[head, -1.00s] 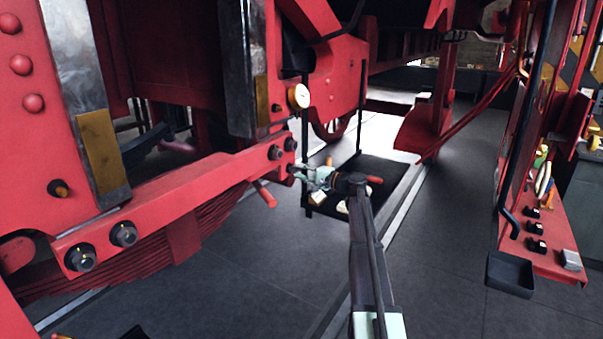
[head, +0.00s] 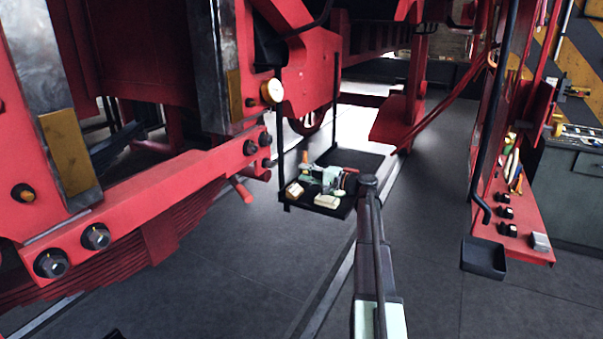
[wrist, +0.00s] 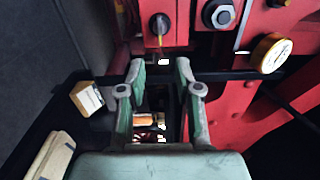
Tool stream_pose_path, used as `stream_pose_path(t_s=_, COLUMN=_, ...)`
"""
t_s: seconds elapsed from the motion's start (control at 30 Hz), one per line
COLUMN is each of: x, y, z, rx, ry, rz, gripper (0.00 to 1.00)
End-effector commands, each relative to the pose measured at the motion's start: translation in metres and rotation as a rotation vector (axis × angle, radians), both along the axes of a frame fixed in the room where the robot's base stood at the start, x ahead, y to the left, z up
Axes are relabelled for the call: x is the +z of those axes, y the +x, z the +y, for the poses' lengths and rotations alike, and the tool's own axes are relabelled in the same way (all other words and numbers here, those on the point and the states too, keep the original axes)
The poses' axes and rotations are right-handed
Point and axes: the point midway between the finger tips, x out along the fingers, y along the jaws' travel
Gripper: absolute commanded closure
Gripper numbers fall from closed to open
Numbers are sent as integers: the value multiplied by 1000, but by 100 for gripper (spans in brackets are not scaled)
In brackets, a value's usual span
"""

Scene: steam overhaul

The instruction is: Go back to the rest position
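My gripper (wrist: 160,75) is pale green. In the wrist view its two fingers stand apart with nothing held between them. In the head view my gripper (head: 322,176) shows small at the end of my arm, in front of or over a black hanging tray (head: 368,162); I cannot tell the exact height. The wrist view shows red beam parts and a bolt (wrist: 159,24) ahead of the fingertips, apart from them. An orange-handled item (wrist: 148,118) shows beyond and between the fingers.
The red locomotive frame with bolts (head: 96,236) fills the left. A round gauge (head: 272,91) sits above the tray. Light blocks (head: 327,202) lie on the tray. A red rack shelf (head: 520,235) with tools and a black bin (head: 484,258) stands right.

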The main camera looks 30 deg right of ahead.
Motion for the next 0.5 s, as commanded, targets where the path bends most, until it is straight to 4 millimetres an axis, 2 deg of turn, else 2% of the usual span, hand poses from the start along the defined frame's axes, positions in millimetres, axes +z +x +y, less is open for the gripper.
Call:
stream_pose_path(t_s=0.37, x=0, y=0, z=0, rx=0, ry=-3, rz=-2, gripper=67)
stream_pose_path(t_s=0.5, x=-13, y=-2, z=1, rx=-2, ry=-59, rz=31, gripper=67)
